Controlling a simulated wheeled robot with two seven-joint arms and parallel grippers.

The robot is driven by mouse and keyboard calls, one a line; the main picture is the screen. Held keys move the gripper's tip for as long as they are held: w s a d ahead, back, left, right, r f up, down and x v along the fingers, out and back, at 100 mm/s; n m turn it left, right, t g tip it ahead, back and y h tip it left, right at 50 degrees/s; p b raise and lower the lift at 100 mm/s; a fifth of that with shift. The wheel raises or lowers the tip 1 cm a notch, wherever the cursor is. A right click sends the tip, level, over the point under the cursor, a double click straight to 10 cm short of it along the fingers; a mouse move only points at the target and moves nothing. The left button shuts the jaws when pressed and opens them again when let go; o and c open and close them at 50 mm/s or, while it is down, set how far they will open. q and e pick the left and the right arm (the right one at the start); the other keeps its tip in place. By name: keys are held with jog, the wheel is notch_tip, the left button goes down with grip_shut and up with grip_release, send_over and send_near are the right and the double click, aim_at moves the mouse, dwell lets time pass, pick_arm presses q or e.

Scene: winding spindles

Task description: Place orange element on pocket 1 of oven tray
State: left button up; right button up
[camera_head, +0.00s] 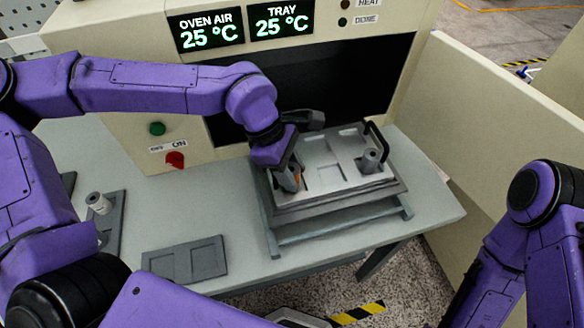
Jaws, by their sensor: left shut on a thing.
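The oven tray (325,152) is a pale plate with recessed pockets, in front of the dark oven opening. My left gripper (291,180) points down over its left front part.
A black handle (377,139) rises at the tray's back right. The tray lies on a grey rack (340,226) on the table. An empty two-pocket plate (186,260) lies front left. A holder (110,222) with a pale spindle (98,203) is further left. Cream panels flank the oven.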

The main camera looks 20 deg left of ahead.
pick_arm(q)
jog(key=shift+f, duration=0.55)
jog(key=shift+f, duration=0.1)
jog(key=o, duration=1.1)
jog(key=shift+c, duration=0.2)
jog(key=b+v, duration=0.1)
jog(key=v, duration=1.1)
jog(key=shift+d+r+b, duration=0.1)
jog(key=shift+r+b, duration=0.15)
jog(key=shift+b, duration=0.05)
